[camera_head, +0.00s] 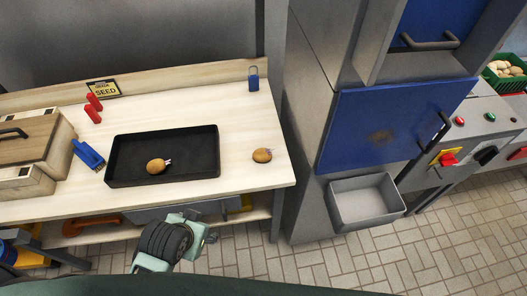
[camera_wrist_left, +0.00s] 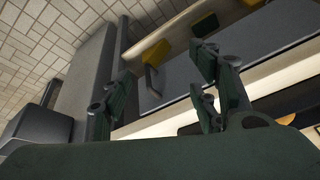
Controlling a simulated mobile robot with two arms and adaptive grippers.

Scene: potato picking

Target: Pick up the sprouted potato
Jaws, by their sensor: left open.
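One brown potato (camera_head: 156,166) lies in a black tray (camera_head: 125,180) on the pale wooden bench; small pale sprouts show at its right end. A second brown potato (camera_head: 261,156) lies on the bare bench right of the tray, with a small pale tip at its upper right. My left gripper (camera_head: 175,243) is in front of and below the bench's front edge, apart from both potatoes. In the left wrist view its fingers (camera_wrist_left: 164,92) are spread with nothing between them, and no potato shows there. My right gripper is not in view.
A wooden box (camera_head: 30,150), blue brush (camera_head: 88,154), red clips, a SEED sign (camera_head: 103,88) and a blue padlock (camera_head: 253,79) are on the bench. A grey cabinet with a blue door (camera_head: 385,125) and a grey bin (camera_head: 366,201) stand right. Bare bench surrounds the right potato.

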